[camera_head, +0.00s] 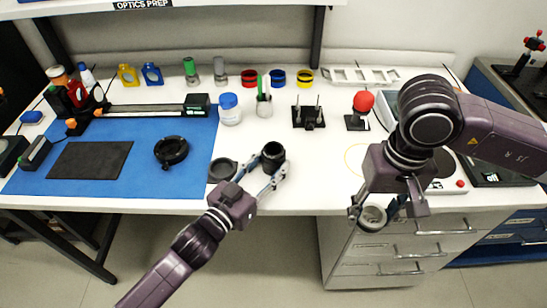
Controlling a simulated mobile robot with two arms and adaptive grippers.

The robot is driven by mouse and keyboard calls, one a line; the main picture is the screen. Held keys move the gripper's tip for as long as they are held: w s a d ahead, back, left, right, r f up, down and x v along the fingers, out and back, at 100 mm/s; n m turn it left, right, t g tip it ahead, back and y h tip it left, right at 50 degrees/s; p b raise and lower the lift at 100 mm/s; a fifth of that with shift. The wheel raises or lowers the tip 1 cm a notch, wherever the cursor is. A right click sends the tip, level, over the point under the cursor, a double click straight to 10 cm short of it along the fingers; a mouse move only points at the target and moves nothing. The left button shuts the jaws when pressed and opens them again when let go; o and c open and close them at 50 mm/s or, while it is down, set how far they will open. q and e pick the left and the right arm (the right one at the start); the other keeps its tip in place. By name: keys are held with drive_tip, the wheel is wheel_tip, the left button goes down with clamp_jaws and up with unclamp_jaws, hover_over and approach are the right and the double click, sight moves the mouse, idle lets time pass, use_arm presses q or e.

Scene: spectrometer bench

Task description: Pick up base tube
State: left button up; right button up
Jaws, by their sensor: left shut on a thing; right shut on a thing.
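A short black tube (272,152), which looks like the base tube, is at the front middle of the white bench. My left gripper (275,171) reaches in from the front left and is shut on it. I cannot tell whether the tube touches the bench. My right gripper (380,211) points down in front of the bench's front edge. It is shut on a round grey-white piece (373,216) with a hollow middle, partly hidden by the fingers.
A flat dark ring (222,169) lies just left of the black tube. A blue mat (205,130) carries a black ring (171,151) and a dark pad (91,160). A white jar (230,110), a pen cup (264,106) and a black post holder (308,117) stand behind. Drawers (400,250) are below right.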

use_arm(q)
drive_tip(key=c, duration=0.3)
drive_tip(key=shift+a, duration=0.1)
drive_tip(key=shift+s+a+r, duration=0.2)
drive_tip(key=shift+s+r, duration=0.2)
drive_tip(key=shift+r, duration=0.05)
drive_tip(key=s+a+r, duration=0.2)
drive_tip(key=s, duration=0.1)
drive_tip(key=s+a+r, duration=0.2)
drive_tip(key=s+a, duration=0.1)
drive_tip(key=s, duration=0.1)
drive_tip(key=s+a+r+b, duration=0.1)
drive_tip(key=s+a+r, duration=0.1)
drive_tip(key=s+r, duration=0.1)
drive_tip(key=shift+s+a+r, duration=0.1)
drive_tip(key=shift+s+a, duration=0.05)
drive_tip(key=shift+s, duration=0.3)
use_arm(e)
drive_tip(key=shift+f, duration=0.6)
drive_tip(key=shift+r, duration=0.1)
